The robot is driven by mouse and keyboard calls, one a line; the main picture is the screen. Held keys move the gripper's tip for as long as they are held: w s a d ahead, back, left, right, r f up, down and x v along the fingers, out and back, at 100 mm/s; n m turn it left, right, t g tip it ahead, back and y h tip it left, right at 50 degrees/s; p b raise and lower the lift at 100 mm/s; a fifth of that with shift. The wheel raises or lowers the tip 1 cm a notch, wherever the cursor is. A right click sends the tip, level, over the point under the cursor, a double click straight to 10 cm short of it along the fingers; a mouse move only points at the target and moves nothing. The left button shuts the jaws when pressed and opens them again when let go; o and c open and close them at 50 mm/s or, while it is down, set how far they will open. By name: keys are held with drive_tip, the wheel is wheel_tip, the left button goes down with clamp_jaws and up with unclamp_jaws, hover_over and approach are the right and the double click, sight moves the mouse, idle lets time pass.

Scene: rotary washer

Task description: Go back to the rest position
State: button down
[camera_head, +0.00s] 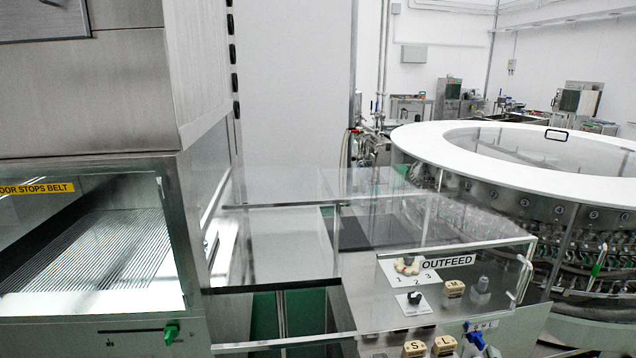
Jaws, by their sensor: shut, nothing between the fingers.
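My gripper and arm do not show in the head view. The rotary washer (480,172) stands at the right, with a wide white ring on top and a row of numbered stations below its rim. The outfeed panel (447,262) is in front of it, under a clear cover. It carries a selector knob (407,266) marked 1 2 3, a black knob (415,298) and several beige lettered blocks. A blue handle (475,338) sits at the lower edge.
A steel cabinet (85,95) fills the left side. Below it are a window with a yellow belt label (37,188) and a slot with a green knob (171,331). Clear guard panels (330,190) stand in the middle. Other machines (578,98) are at the back.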

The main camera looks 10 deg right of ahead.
drive_tip(key=s+a+f+m+y, duration=0.2)
drive_tip(key=s+a+f, duration=0.4)
drive_tip(key=s+a, duration=0.15)
drive_tip(key=s+a+f+m+y, duration=0.2)
drive_tip(key=s+a+f, duration=0.4)
drive_tip(key=s, duration=0.3)
drive_tip(key=s+a+r+m+y, duration=0.1)
drive_tip(key=s+a+m, duration=0.1)
drive_tip(key=s, duration=0.9)
drive_tip(key=s+a+r+m+y, duration=0.1)
drive_tip(key=s+a, duration=0.4)
drive_tip(key=s, duration=0.7)
drive_tip(key=shift+a+r+m+y, duration=0.2)
drive_tip(key=shift+m+y, duration=0.2)
drive_tip(key=shift+m, duration=0.4)
